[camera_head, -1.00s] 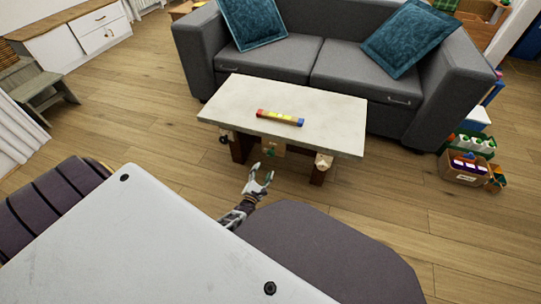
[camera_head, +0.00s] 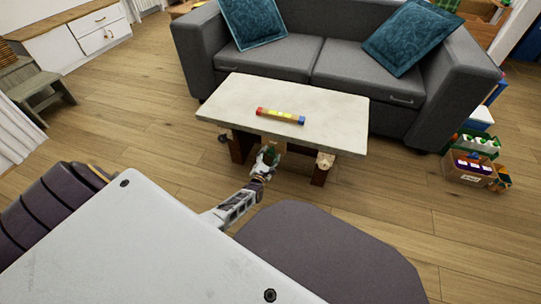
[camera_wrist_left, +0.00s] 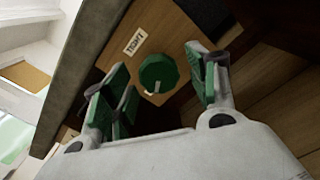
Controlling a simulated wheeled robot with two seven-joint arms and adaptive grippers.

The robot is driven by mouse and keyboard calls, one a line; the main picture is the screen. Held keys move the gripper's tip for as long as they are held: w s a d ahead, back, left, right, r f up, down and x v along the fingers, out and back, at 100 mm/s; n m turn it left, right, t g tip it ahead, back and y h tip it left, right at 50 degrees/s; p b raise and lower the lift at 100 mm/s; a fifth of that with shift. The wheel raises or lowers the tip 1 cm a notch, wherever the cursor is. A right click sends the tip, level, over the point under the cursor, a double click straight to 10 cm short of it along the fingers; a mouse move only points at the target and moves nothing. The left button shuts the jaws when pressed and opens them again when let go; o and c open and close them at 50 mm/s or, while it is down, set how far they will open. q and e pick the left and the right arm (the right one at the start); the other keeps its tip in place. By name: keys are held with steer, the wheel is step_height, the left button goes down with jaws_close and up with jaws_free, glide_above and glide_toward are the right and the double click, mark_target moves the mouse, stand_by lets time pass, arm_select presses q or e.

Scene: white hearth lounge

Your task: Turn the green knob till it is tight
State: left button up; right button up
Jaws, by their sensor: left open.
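The green knob (camera_wrist_left: 158,73) shows in the left wrist view, round and many-sided, with a pale mark at its lower edge. It sits on a wooden panel (camera_wrist_left: 165,28) beside a small white label (camera_wrist_left: 134,41); I cannot read the label surely. My left gripper (camera_wrist_left: 157,68) is open, its green-padded fingers on either side of the knob, with gaps showing. In the head view the left gripper (camera_head: 268,156) is at the near side of the low table (camera_head: 226,98), under its edge, and largely hides the knob. My right gripper is not in view.
A bar of coloured blocks (camera_head: 281,117) lies on the tabletop. A pale fitting (camera_head: 325,160) hangs under the table edge to the right. A grey sofa (camera_head: 300,62) stands behind. Boxes (camera_head: 470,168) stand on the floor at the right. The overhanging tabletop is close above the gripper.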

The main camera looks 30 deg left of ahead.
arm_select(q)
steer(key=shift+b+x, duration=0.3)
steer(key=shift+x, duration=0.5)
steer(key=c, duration=1)
steer(key=shift+c, duration=0.2)
